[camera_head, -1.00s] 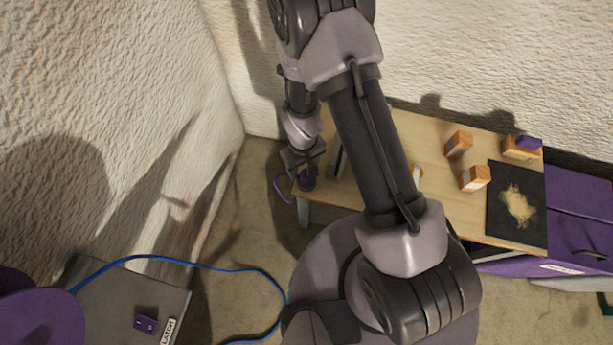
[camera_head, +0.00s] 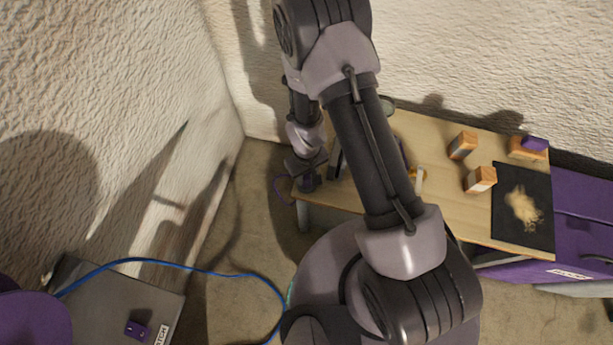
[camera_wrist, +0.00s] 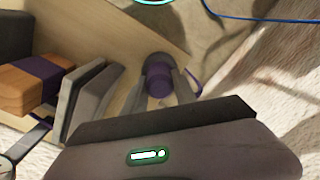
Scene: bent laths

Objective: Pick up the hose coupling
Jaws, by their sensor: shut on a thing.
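The hose coupling (camera_wrist: 160,78) is a dark purple cylinder with a grey ring at one end. In the wrist view it sits between the two fingers of my gripper (camera_wrist: 166,88), which are shut on it. In the head view my gripper (camera_head: 307,178) is at the left end of the wooden table (camera_head: 438,150), around the coupling, which shows only as a small dark purple patch there. I cannot tell whether the coupling still touches the table top. A thin purple loop (camera_head: 281,188) hangs beside it, past the table edge.
Wooden blocks (camera_head: 462,145) stand on the table, with a black mat (camera_head: 523,205) bearing pale shavings at right. In the wrist view an orange block with a purple band (camera_wrist: 32,84) and grey slabs (camera_wrist: 92,98) are close by. A blue hose (camera_head: 190,264) crosses at lower left.

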